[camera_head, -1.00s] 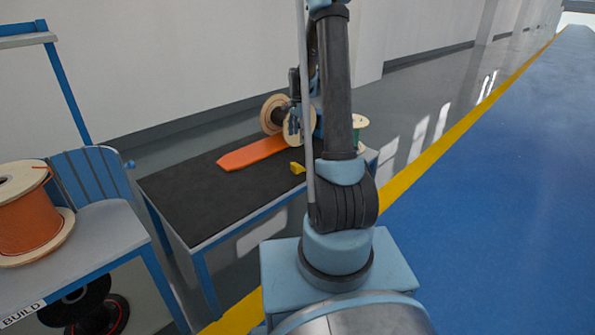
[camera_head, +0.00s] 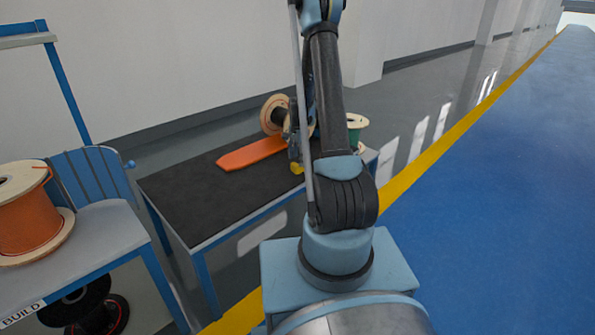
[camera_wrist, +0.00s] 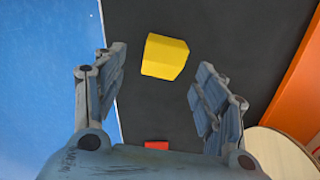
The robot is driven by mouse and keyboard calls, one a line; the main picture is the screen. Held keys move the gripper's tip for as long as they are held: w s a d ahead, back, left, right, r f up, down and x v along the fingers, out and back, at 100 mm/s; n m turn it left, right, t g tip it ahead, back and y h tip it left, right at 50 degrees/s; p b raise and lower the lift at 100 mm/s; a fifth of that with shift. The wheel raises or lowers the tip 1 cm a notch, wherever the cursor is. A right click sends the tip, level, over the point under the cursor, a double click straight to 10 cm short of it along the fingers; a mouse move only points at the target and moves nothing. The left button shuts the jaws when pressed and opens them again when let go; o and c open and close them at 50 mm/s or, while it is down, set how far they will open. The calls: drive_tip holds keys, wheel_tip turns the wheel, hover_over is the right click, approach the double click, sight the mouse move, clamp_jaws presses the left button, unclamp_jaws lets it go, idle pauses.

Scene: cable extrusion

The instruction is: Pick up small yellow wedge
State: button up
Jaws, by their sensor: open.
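The small yellow wedge (camera_wrist: 165,56) lies on the black table top (camera_wrist: 140,17). In the wrist view it sits ahead of and between the two fingers of my gripper (camera_wrist: 158,85), which is open and empty. In the head view the wedge (camera_head: 297,168) shows as a small yellow patch, partly hidden by my gripper (camera_head: 294,150). The gripper is right by the wedge there, but I cannot tell the exact height gap.
An orange flat piece (camera_head: 252,154) lies on the table left of the wedge. Wooden cable spools (camera_head: 273,114) stand behind. A red block (camera_wrist: 156,145) shows near the gripper's base. The table's front-left top (camera_head: 195,205) is clear.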

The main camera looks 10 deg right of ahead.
sight(297, 164)
drive_tip(key=f, duration=0.3)
drive_tip(key=shift+w+a+f, duration=0.1)
drive_tip(key=shift+w+a, duration=0.05)
drive_tip(key=shift+a, duration=0.1)
drive_tip(key=shift+f, duration=0.7)
drive_tip(key=c, duration=1.2)
